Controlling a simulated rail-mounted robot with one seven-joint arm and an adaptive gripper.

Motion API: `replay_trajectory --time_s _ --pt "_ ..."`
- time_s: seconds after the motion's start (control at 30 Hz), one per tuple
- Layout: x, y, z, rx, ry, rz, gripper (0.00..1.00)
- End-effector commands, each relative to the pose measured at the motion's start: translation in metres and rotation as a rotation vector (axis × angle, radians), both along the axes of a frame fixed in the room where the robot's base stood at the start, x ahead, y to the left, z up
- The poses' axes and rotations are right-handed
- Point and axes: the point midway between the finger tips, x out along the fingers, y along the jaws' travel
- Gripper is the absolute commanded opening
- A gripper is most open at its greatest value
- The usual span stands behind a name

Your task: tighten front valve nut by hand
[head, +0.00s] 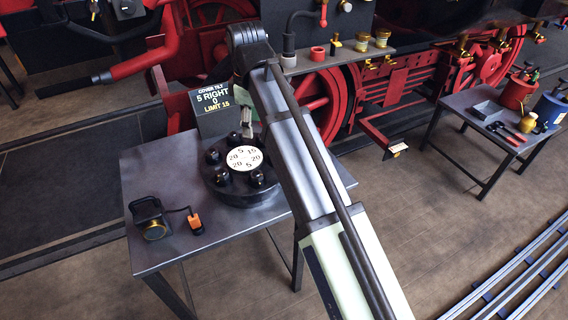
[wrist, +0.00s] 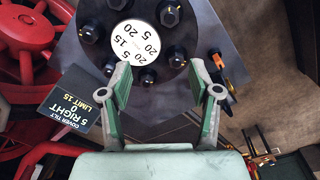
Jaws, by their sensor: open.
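A round black valve cover (head: 238,193) sits on a metal table, with several dark nuts around a white dial marked 5, 15 and 20. Two nuts are on the near side in the head view, one at left (head: 221,177) and one at right (head: 257,177); no label shows which is the front one. In the wrist view my gripper (wrist: 160,79) is open and empty. One nut (wrist: 148,77) shows between the fingers and another (wrist: 176,57) just beyond them; contact cannot be told. In the head view my arm hides the cover's right side and most of the gripper.
A sign (head: 213,101) behind the cover reads "COVER TILT 5 RIGHT 0 LIMIT 15". A black lamp-like device (head: 153,220) and an orange-tipped item (head: 194,222) lie on the table's left. A second table (head: 478,130) with tools and cans stands right. Red locomotive wheels are behind.

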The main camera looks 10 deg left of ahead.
Motion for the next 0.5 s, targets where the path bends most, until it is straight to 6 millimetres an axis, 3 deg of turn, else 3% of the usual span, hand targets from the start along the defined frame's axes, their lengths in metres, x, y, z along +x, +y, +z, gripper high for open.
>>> replay_trajectory --time_s 0.27,0.5 --pt "-0.010 -0.008 -0.010 -0.033 0.043 0.051 0.62" --pt "-0.011 -0.008 -0.046 -0.033 0.044 0.049 0.62"
